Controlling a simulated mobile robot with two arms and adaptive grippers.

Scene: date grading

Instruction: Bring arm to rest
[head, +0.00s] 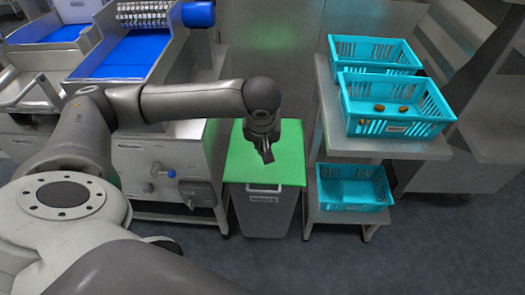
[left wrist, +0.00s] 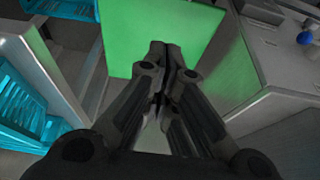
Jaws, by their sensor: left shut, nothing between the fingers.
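My left arm reaches in from the left in the head view, and its gripper (head: 265,152) hangs over a green-topped grey bin (head: 264,212). The gripper points down and its fingers are together, with nothing between them. In the left wrist view the shut fingers (left wrist: 163,50) show in front of the green top (left wrist: 115,35). How far the fingertips are above the green top is hard to tell. My right gripper is not in either view.
Right of the bin, a steel rack holds turquoise crates (head: 375,125); the front upper one has a few brown dates (head: 380,107). An empty turquoise crate (head: 354,205) sits on the lower shelf. Left stands a steel machine with a blue belt (head: 130,55). Grey floor is clear in front.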

